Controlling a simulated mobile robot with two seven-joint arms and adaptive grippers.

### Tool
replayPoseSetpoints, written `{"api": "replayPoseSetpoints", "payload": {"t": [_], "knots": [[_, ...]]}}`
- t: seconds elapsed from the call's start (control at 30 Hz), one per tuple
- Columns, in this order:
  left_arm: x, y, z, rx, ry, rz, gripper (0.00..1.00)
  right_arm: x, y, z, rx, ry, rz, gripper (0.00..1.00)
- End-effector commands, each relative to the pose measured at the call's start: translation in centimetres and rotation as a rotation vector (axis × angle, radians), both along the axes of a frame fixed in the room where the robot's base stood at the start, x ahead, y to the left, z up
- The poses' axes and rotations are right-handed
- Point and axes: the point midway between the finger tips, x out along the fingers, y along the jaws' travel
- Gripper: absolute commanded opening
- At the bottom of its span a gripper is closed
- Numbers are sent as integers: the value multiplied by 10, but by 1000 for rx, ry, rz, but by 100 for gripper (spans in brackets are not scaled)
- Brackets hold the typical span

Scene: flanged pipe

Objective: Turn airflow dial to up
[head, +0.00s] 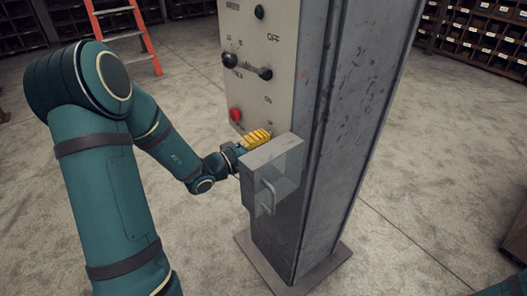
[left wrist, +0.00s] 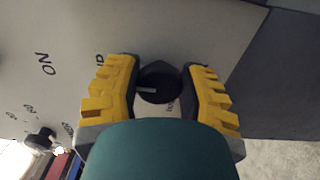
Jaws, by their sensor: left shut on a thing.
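The airflow dial (left wrist: 160,82) is a round black knob on the grey panel, with a pale pointer mark facing left in the left wrist view. Lettering beside it is partly covered by my fingers. My left gripper (left wrist: 163,88) has yellow ridged fingers, one on each side of the dial, and is shut on it. In the head view the left gripper (head: 257,136) is at the lower panel, partly behind a grey box, and the dial is hidden there. My right gripper is not in view.
The grey box (head: 272,165) with a handle juts out close to the gripper. An orange ladder (head: 148,45) and shelves stand behind; the floor is open.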

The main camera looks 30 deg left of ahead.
Motion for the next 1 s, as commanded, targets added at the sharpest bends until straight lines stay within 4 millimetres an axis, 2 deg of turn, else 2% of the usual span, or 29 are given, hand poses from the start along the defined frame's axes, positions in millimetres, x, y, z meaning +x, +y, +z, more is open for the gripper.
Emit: {"api": "replayPoseSetpoints", "payload": {"t": [0.53,0.57,0.63,1.0], "knots": [[0,0,1,25,-10,-1,6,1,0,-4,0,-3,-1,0],[0,0,1,25,-10,-1,48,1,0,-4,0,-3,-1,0],[0,0,1,24,-10,-1,72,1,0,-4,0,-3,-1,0],[0,0,3,24,-10,-1,74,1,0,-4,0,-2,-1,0]]}}
